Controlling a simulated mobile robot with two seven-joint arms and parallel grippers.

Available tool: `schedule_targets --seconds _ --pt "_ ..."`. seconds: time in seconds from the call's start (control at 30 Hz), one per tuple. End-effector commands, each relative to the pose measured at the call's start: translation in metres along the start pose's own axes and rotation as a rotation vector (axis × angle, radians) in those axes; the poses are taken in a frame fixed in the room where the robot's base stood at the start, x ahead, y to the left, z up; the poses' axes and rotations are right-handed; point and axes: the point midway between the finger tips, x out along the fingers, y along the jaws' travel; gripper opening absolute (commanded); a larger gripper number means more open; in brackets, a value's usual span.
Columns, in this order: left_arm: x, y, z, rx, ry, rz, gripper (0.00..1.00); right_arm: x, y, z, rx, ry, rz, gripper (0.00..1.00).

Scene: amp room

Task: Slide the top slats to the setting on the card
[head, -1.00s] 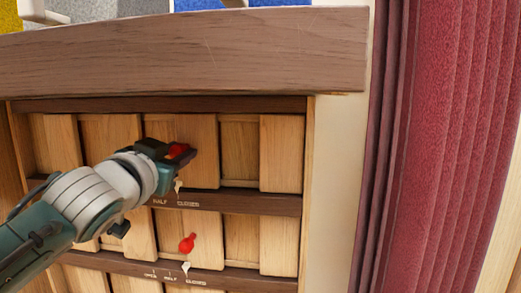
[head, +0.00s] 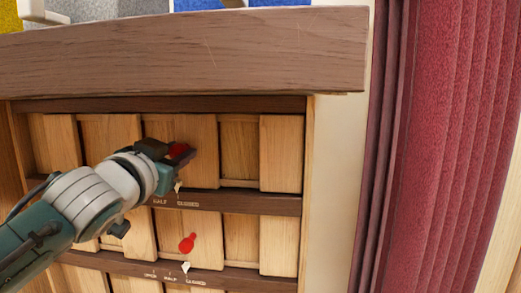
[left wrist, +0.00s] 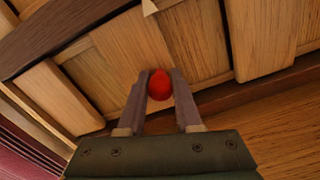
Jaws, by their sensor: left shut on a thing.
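The top slats (head: 200,133) are light wooden panels in the upper row of the cabinet, with darker recessed panels between them. A red knob (head: 176,150) stands on one of these slats. My left gripper (head: 180,153) is shut on the red knob; the left wrist view shows the knob (left wrist: 159,85) between the two fingers. A white pointer (head: 178,186) under the knob sits between the HALF and CLOSED marks on the dark rail (head: 240,202), nearer CLOSED. The left part of that scale is hidden by my arm. No card is in view. My right gripper is not in view.
A lower row of slats has its own red knob (head: 187,243) and a white pointer (head: 186,267) between HALF and CLOSED. A thick wooden ledge (head: 190,50) overhangs the top row. A red curtain (head: 450,150) hangs at the right.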

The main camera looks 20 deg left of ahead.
Motion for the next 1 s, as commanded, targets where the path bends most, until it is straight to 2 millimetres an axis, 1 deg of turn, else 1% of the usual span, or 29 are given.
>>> schedule_targets --seconds 0.23,0.3,0.37,0.6,0.7,0.8,1.0 --pt "0.0 0.001 0.0 0.0 0.001 0.001 0.0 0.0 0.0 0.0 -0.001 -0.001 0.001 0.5" --pt "0.0 -0.002 0.001 0.002 0.0 0.001 0.0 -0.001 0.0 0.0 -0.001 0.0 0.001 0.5" --pt "0.0 -0.009 0.003 0.003 -0.002 0.0 0.0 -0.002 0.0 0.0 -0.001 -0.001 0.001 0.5" --pt "0.0 -0.061 0.021 0.008 -0.006 -0.003 0.0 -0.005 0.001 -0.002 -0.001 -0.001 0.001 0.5" --pt "0.0 -0.075 0.025 0.005 -0.004 -0.002 0.0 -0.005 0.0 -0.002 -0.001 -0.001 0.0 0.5" --pt "0.0 -0.081 0.027 0.001 -0.003 -0.002 0.0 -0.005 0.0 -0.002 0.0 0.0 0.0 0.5" --pt "0.0 -0.083 0.027 0.001 -0.004 -0.005 0.0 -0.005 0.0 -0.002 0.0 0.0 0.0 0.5"
